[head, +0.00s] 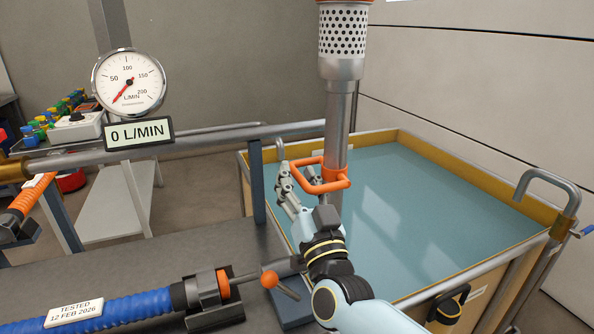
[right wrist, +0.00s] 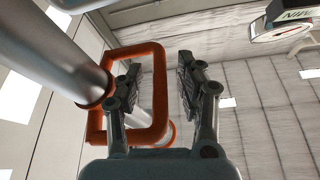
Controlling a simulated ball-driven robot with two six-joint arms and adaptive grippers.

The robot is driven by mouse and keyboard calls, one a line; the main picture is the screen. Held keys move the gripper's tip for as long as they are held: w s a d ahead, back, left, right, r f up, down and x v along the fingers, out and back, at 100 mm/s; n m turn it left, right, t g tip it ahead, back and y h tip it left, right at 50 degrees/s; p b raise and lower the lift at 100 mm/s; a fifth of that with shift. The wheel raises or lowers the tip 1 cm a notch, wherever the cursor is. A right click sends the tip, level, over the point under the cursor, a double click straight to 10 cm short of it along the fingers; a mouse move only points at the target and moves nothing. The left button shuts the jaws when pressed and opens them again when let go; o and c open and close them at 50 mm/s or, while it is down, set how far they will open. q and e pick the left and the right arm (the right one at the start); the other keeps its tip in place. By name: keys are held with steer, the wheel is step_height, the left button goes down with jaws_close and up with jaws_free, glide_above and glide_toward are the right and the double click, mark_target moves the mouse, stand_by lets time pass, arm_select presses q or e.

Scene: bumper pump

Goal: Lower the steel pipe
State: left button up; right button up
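The steel pipe (head: 336,125) stands upright over the near left part of the water tank, with a perforated strainer (head: 343,35) at its top. An orange loop handle (head: 318,187) sticks out to the left from a collar on the pipe. My right gripper (head: 302,181) is at this handle, its fingers pointing up and away. In the right wrist view the pipe (right wrist: 62,48) runs at the left, and the handle (right wrist: 127,52) rises partly behind the left finger. The two fingers of my gripper (right wrist: 158,75) are apart, with a handle bar showing between them; contact cannot be told. My left gripper is out of view.
The wooden-rimmed tank (head: 440,156) holds blue-green water. A flow gauge (head: 129,82) stands left over a display (head: 138,134) reading 0 L/MIN. A hooked pipe (head: 548,184) stands at the tank's right.

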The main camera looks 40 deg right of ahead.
steer(key=shift+w+d+r, duration=0.15)
steer(key=shift+w+r, duration=0.05)
steer(key=shift+w, duration=0.25)
jaws_close()
